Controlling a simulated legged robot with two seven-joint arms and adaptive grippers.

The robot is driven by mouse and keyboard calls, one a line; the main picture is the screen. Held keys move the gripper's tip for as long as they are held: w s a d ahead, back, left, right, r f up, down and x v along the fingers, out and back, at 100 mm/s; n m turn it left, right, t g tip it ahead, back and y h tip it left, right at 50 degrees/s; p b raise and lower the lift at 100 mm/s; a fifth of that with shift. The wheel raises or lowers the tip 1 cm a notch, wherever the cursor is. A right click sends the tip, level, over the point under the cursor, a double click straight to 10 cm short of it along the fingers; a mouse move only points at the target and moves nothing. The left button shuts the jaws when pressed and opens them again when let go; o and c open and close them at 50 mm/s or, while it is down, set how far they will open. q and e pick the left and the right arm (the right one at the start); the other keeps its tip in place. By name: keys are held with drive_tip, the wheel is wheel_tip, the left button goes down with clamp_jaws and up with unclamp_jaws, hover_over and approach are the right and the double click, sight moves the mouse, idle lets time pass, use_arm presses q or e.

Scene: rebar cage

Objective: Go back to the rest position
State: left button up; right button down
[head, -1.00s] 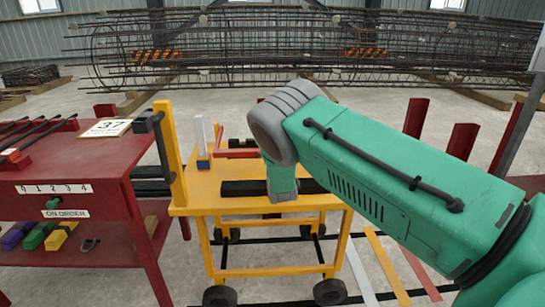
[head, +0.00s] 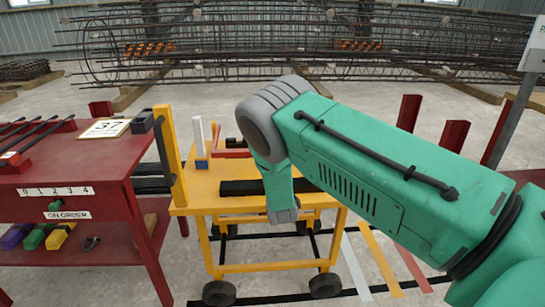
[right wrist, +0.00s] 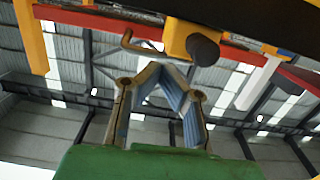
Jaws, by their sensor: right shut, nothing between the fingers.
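My right arm (head: 380,180) comes in from the right in the head view, green with a grey elbow joint, and bends down in front of the yellow cart (head: 235,205). Its gripper is hidden in that view. In the right wrist view my right gripper (right wrist: 158,70) has its two fingers meeting at the tips, with nothing between them. Behind the fingers are the roof and wall of the hall. My left gripper is in neither current view.
The cart top carries a black bar (head: 240,188). A rebar cage (head: 270,45) lies behind. Yellow parts (right wrist: 185,38) lie close above the fingers.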

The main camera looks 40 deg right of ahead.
drive_tip(key=shift+s+f, duration=0.6)
drive_tip(key=shift+s, duration=0.2)
use_arm(q)
drive_tip(key=shift+d+r, duration=0.25)
use_arm(e)
drive_tip(key=shift+a, duration=0.25)
use_arm(q)
drive_tip(key=shift+a, duration=0.2)
use_arm(e)
drive_tip(key=shift+a+r, duration=0.1)
drive_tip(key=shift+a, duration=0.05)
